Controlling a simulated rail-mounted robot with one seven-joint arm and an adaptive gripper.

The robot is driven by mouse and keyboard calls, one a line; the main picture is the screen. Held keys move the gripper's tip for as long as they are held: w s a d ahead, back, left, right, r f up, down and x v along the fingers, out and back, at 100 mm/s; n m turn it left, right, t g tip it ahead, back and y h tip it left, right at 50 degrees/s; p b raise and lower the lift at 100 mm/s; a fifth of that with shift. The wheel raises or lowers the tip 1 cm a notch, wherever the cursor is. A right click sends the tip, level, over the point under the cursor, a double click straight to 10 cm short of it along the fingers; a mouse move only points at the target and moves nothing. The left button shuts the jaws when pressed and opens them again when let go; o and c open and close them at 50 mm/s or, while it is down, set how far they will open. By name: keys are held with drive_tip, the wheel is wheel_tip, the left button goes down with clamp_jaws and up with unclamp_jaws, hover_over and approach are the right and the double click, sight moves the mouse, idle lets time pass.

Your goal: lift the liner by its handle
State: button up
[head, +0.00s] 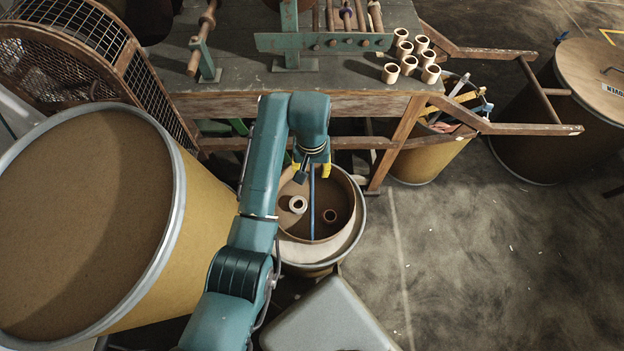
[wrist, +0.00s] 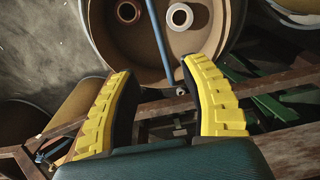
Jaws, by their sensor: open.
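The liner (head: 340,185) is a brown round tub sitting inside a drum with a pale rim (head: 348,243). Its handle (head: 312,208) is a thin blue bar running across the liner's opening. A cream ring (head: 298,204) and a reddish-brown ring (head: 330,215) lie inside. My gripper (head: 312,171) is open at the liner's far edge, its yellow fingers pointing down. In the wrist view the handle (wrist: 158,38) runs up from between the fingertips (wrist: 157,69), and the liner (wrist: 218,28) lies beyond them. I cannot tell whether the handle is between the fingers in depth.
A workbench (head: 240,88) with several cream rings (head: 404,49) stands behind. A large tan drum (head: 85,215) is close on the left. A grey box-like surface (head: 330,318) is in front. A bin of scraps (head: 425,160) stands right of the liner. Floor at right is mostly clear.

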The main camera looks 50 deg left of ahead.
sight(312, 192)
wheel_tip(312, 192, down, 10)
drive_tip(key=b, duration=0.4)
drive_tip(key=shift+s+a+f, duration=0.1)
drive_tip(key=shift+f, duration=0.1)
drive_tip(key=f+b, duration=0.4)
drive_tip(key=f, duration=0.1)
drive_tip(key=shift+w, duration=0.2)
drive_tip(key=shift+r, duration=0.1)
drive_tip(key=shift+f+p, duration=0.25)
drive_tip(key=shift+p, duration=0.1)
clamp_jaws()
